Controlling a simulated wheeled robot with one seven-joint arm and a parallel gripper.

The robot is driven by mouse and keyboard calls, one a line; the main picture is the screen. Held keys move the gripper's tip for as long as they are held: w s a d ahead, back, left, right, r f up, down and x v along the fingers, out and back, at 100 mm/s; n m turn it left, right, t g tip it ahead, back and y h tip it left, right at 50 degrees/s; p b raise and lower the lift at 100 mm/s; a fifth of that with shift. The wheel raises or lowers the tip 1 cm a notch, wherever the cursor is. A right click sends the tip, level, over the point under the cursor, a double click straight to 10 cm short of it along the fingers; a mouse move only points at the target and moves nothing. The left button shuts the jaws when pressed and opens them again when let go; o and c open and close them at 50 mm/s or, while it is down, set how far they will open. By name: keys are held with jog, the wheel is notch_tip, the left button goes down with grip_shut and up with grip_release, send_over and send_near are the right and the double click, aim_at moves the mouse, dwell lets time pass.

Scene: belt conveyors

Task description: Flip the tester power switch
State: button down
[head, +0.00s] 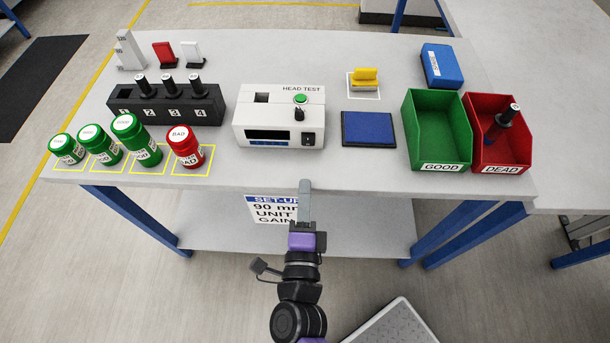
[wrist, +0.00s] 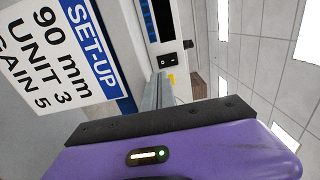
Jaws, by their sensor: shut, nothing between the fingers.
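The white tester (head: 279,117), marked HEAD TEST, stands on the bench with a dark display, a green button (head: 300,99) and a black knob. Its black power switch (head: 308,139) is at the lower right of the front face. My gripper (head: 305,187) is shut and empty, in front of the bench's front edge and below the switch in the picture. It appears apart from the switch. In the wrist view the fingers (wrist: 158,92) point toward the tester.
A black rack (head: 165,107) and several green and red jars stand left of the tester. A blue pad (head: 368,128), a green bin (head: 437,124) and a red bin (head: 505,143) lie to the right. A SET-UP sign (head: 270,209) hangs below the front edge.

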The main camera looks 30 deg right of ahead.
jog(key=shift+b+v, duration=0.45)
jog(key=shift+v, duration=2.05)
jog(key=shift+f, duration=0.15)
jog(key=s+d+r+n+y, duration=0.2)
jog(key=s+n+y, duration=0.3)
jog(key=s+n, duration=0.4)
jog(key=s+d+r+n+y, duration=0.3)
jog(key=s+n, duration=0.7)
jog(key=n, duration=0.6)
jog(key=r+y, duration=0.1)
jog(key=y, duration=0.1)
jog(key=shift+y, duration=0.3)
jog(key=shift+r, duration=0.15)
